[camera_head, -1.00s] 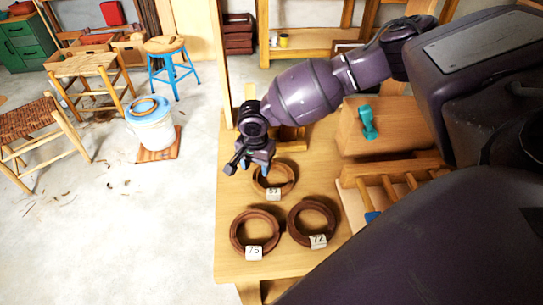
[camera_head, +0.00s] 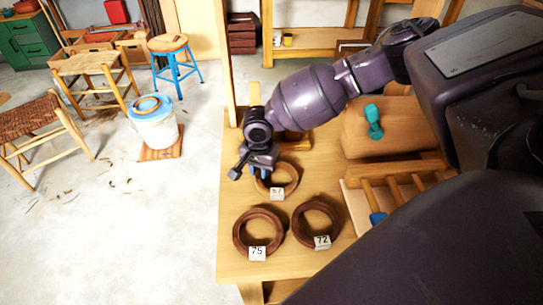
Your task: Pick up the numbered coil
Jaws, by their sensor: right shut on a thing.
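Three brown coils with white number tags lie on the wooden table. The coil whose tag seems to read 57 (camera_head: 293,184) is farthest back, the coil tagged 75 (camera_head: 239,233) is front left, and the coil tagged 72 (camera_head: 334,222) is front right. My right gripper (camera_head: 259,174) points down at the left side of the back coil and is shut on its ring, its fingers partly hiding that side. I cannot tell whether this coil is clear of the table. My left gripper is not in view.
The wooden table (camera_head: 232,205) has an upright post at its back left. A wooden block with a teal dumbbell-shaped tool (camera_head: 374,122) and a slatted rack (camera_head: 357,208) stand on the right. A white bucket (camera_head: 155,128), stools and chairs stand on the floor to the left.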

